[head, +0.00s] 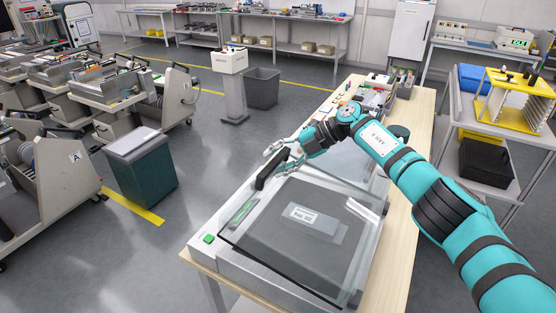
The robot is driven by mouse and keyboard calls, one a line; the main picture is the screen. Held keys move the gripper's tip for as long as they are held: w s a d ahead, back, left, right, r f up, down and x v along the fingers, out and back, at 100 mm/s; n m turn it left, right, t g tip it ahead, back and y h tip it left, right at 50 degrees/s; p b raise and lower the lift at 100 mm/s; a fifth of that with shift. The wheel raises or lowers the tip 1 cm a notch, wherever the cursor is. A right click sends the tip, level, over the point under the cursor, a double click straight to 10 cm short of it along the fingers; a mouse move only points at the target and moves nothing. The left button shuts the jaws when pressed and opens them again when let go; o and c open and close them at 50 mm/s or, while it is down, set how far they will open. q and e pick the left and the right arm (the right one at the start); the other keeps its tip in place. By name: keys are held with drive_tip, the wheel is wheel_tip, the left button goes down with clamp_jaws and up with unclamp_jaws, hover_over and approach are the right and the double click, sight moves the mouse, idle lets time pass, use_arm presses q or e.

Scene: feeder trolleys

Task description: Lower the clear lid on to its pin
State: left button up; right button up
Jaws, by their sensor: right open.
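The clear lid (285,258) is a see-through panel with dark edges over a grey machine (222,256) on the wooden bench. A black bar handle (267,173) is at the lid's far left side. My right gripper (279,160) is open at the upper end of this handle, its fingers pointing left and down. Whether it touches the handle I cannot tell. Under the panel a dark block with a pale label (312,217) shows through. The lid's height above the machine is hard to judge, and I cannot make out the pin. My left gripper is not in view.
A green button (208,239) is at the machine's near left corner. Equipment (372,94) stands at the bench's far end. A grey-topped bin (141,170) and feeder trolleys (60,160) stand left. A shelf cart with a yellow rack (500,112) is right.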

drive_tip(key=shift+a, duration=0.1)
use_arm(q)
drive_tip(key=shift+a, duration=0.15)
use_arm(e)
drive_tip(key=v, duration=1.2)
